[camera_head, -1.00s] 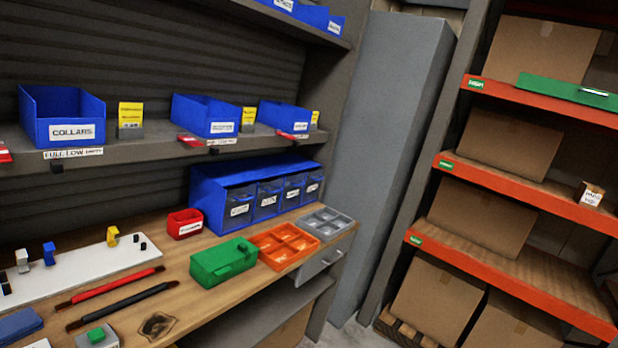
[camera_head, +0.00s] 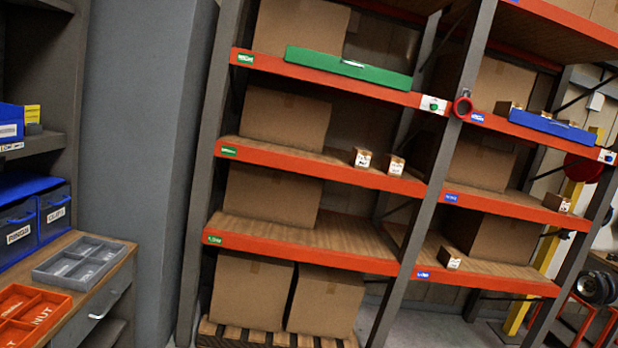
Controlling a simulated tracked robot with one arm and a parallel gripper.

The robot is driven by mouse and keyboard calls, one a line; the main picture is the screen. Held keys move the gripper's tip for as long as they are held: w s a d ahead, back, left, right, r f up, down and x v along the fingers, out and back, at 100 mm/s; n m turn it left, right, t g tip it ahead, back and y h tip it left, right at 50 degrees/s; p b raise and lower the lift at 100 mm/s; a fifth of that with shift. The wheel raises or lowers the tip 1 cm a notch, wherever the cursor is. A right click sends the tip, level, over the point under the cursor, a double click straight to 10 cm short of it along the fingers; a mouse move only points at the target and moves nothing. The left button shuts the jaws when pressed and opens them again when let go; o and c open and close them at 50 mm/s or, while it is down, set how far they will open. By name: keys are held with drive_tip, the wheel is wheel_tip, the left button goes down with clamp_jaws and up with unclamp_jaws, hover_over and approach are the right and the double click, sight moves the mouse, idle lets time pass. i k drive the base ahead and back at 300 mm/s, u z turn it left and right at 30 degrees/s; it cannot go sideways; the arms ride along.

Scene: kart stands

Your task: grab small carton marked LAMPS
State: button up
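Several small cartons with white labels stand on the orange-edged rack. Two stand side by side on the left bay's middle shelf, a left one (camera_head: 362,158) and a right one (camera_head: 394,165). In the right bay, one small carton (camera_head: 556,202) stands at the right end of the middle shelf and another (camera_head: 450,257) on the lower shelf. The labels are too small to read, so I cannot tell which says LAMPS. My gripper is not in view.
Large brown boxes (camera_head: 286,122) fill much of the rack. A green tray (camera_head: 349,67) and a blue tray (camera_head: 552,127) sit on upper shelves. The workbench has a grey tray (camera_head: 80,262) and an orange tray (camera_head: 32,316).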

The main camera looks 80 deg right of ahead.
sight(393, 165)
drive_tip(key=z, duration=0.65)
drive_tip(key=i, duration=0.8)
drive_tip(key=z, duration=2.45)
drive_tip(key=i, duration=1)
drive_tip(key=u, duration=0.1)
drive_tip(key=k, duration=0.5)
drive_tip(key=z, duration=0.05)
